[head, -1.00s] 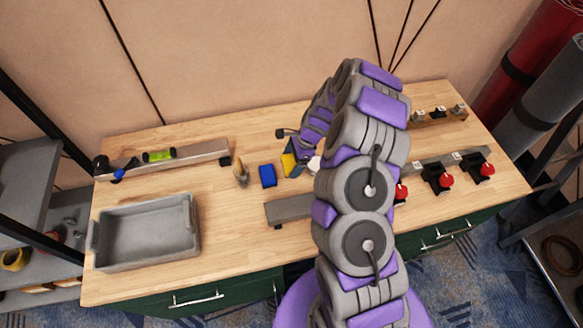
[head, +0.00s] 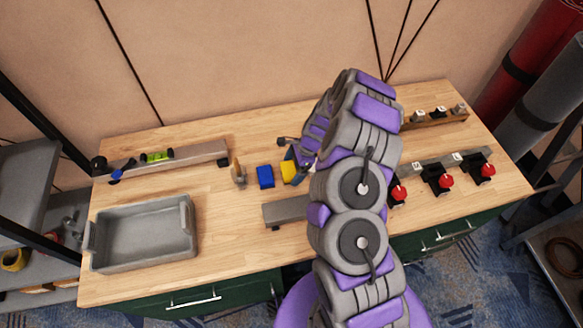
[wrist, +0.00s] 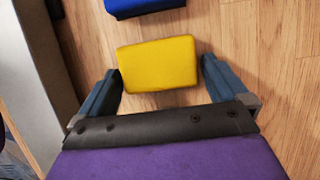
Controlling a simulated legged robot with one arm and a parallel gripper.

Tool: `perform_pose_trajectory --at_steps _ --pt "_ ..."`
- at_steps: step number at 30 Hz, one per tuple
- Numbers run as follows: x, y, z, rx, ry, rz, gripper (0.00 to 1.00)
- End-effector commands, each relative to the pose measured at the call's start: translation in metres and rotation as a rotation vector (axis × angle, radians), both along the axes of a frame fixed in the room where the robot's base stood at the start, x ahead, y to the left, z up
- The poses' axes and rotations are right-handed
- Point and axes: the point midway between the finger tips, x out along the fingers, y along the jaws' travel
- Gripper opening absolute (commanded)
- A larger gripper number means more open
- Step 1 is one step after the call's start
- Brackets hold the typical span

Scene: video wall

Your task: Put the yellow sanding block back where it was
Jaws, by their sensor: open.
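The yellow sanding block (wrist: 158,64) lies on the wooden bench top between the two spread fingers of my gripper (wrist: 160,80) in the wrist view. A gap shows between the block and the right finger; the left finger is very close to the block's left side. In the head view the yellow block (head: 289,172) sits just right of a blue block (head: 266,177), and my gripper (head: 296,162) is at it, partly hidden by my arm. The blue block (wrist: 145,7) also shows at the top edge of the wrist view.
A grey tray (head: 143,268) stands at the bench's left. A grey bar (head: 285,212) lies near the front edge, a rail with a level (head: 200,154) at the back left. A brush-like item (head: 238,175) stands left of the blue block. Red-knobbed devices (head: 445,182) sit at right.

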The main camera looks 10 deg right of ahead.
Motion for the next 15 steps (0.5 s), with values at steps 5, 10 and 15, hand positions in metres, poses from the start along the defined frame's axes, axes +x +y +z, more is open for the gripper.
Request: perform_pose_trajectory --at_steps 5,10,15 --pt "0.001 -0.004 0.015 -0.002 -0.003 -0.001 1.00" --pt "0.002 -0.017 0.048 -0.005 -0.008 -0.001 1.00" --pt "0.001 -0.031 0.078 -0.003 -0.004 -0.001 1.00"
